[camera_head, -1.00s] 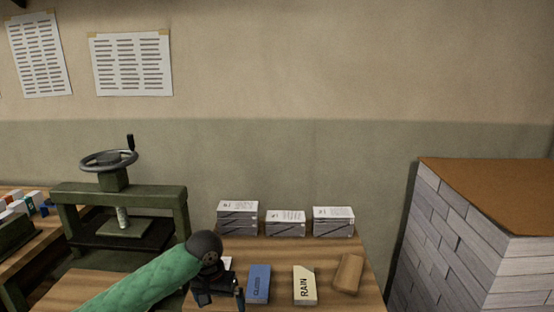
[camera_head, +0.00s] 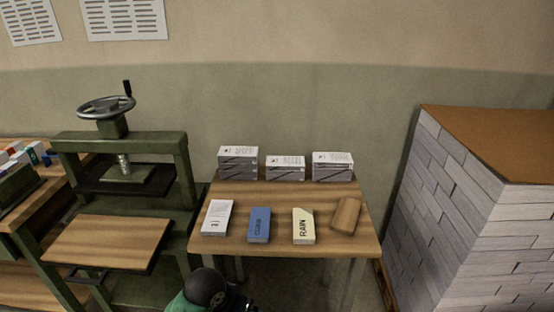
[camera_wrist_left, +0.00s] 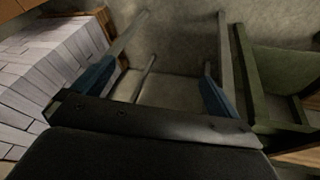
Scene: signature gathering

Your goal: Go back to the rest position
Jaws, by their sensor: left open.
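My left gripper shows in the left wrist view (camera_wrist_left: 150,85), where its two blue fingers are wide apart with nothing between them. Floor and table legs show beyond the fingers. In the head view, only the dark wrist and a bit of the green sleeve of my left arm show at the bottom edge, below the front of the small wooden table (camera_head: 280,250); the fingers are out of frame there. My right gripper is in neither view.
On the table lie a white block (camera_head: 217,218), a blue block (camera_head: 259,225), a cream "RAIN" block (camera_head: 303,226) and a brown block (camera_head: 345,215). Three paper stacks (camera_head: 285,168) stand behind. A green press (camera_head: 120,150) is left; a large paper pile (camera_head: 470,210) is right.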

